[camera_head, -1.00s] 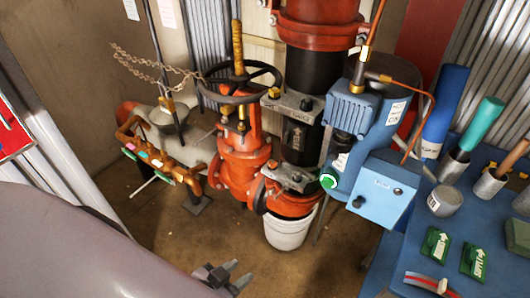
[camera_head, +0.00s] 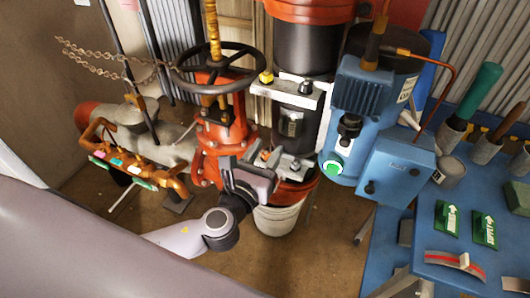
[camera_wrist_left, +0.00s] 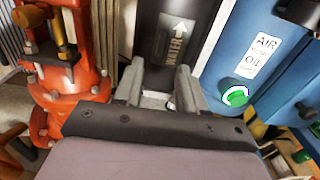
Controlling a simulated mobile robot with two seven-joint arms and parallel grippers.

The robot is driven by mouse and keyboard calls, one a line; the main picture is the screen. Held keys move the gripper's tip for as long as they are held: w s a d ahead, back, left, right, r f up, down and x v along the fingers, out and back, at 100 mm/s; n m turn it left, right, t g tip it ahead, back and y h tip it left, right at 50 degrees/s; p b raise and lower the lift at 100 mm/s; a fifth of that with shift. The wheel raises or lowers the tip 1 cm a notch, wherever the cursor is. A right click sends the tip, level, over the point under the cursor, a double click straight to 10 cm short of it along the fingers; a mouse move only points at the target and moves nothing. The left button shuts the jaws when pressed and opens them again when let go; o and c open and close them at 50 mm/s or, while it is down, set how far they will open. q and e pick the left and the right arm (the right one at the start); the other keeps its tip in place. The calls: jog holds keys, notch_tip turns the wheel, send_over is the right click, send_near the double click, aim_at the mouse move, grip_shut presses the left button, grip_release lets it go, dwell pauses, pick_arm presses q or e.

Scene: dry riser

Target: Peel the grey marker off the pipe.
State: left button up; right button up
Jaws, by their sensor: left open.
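The grey marker (camera_head: 291,124) is a label on the black pipe (camera_head: 302,46), between two grey clamps. In the left wrist view the marker (camera_wrist_left: 174,42) shows a white arrow and the word WATER. My left gripper (camera_head: 262,165) is in front of the lower clamp (camera_head: 283,162), below the marker. In the left wrist view its open fingers (camera_wrist_left: 158,85) point toward the pipe. Nothing shows between the fingers, and the marker lies beyond the tips. I cannot tell whether the gripper touches the clamp. My right gripper is not in view.
An orange valve with a black handwheel (camera_head: 221,72) stands left of the pipe. A blue pump unit (camera_head: 362,110) with a green button is close on the right. A white bucket (camera_head: 282,219) is below. A blue bench (camera_head: 410,255) holds green labels.

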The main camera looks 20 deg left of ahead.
pick_arm(q)
jog(key=shift+w+d+r, duration=0.1)
jog(key=shift+w, duration=1.7)
jog(key=shift+w+d+r, duration=0.1)
jog(key=shift+w, duration=1.65)
grip_shut()
jog(key=shift+s+f, duration=0.15)
jog(key=shift+s, duration=0.05)
jog(key=shift+s+a+p, duration=0.1)
jog(key=shift+s+p, duration=0.65)
jog(key=shift+s, duration=1.05)
send_near(280, 128)
jog(key=shift+s+f+p, duration=0.1)
jog(key=shift+s+p, duration=0.1)
jog(key=shift+p, duration=0.25)
